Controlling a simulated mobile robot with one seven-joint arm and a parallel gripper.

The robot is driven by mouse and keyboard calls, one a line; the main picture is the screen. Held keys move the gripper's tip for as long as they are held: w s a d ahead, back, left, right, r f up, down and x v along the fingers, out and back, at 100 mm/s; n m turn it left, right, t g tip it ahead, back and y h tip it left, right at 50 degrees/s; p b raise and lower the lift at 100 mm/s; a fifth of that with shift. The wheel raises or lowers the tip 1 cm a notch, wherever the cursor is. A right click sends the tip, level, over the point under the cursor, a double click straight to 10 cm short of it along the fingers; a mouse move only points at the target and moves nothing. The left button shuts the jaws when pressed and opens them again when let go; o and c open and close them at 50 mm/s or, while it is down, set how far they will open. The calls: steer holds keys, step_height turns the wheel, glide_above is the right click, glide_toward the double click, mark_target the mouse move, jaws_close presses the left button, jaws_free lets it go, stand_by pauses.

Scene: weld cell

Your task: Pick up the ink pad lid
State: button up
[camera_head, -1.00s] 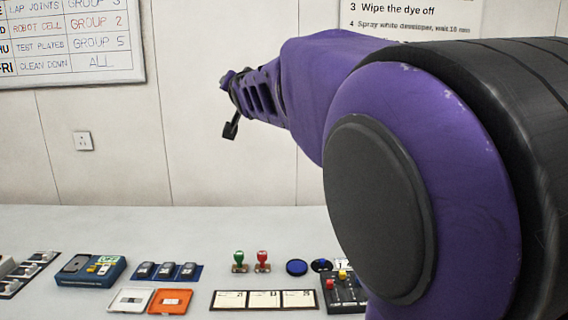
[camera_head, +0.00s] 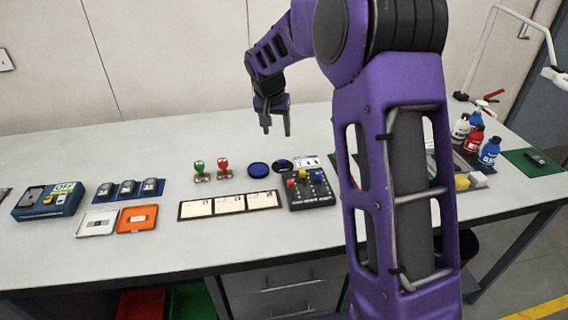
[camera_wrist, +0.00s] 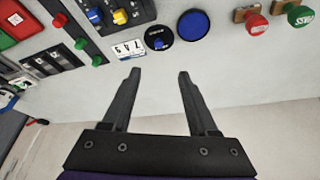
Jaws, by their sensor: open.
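The ink pad lid (camera_head: 283,164) looks like a small black disc with a blue knob, lying on the bench. It also shows in the wrist view (camera_wrist: 158,38), ahead of the fingertips. A round blue ink pad (camera_head: 258,170) lies just left of it in the head view, and right of it in the wrist view (camera_wrist: 193,25). My gripper (camera_head: 276,128) is above the bench behind the lid, fingers pointing down. In the wrist view my gripper (camera_wrist: 158,75) is open with nothing between its fingers.
A dark box with coloured knobs (camera_head: 310,192) and a white number card (camera_head: 308,161) sit close right of the lid. Green (camera_head: 200,171) and red (camera_head: 224,168) stamps stand to the left. Three white cards (camera_head: 228,204) lie in front. Bottles (camera_head: 488,152) stand far right.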

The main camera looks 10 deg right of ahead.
glide_above(283, 160)
steer(key=s+a, duration=0.1)
steer(key=s, duration=0.1)
steer(key=f, duration=0.9)
steer(key=shift+s+a+f, duration=0.1)
steer(key=shift+a, duration=0.1)
steer(key=shift+x, duration=2.9)
steer(key=shift+s+d, duration=0.1)
steer(key=shift+s, duration=0.1)
jaws_close()
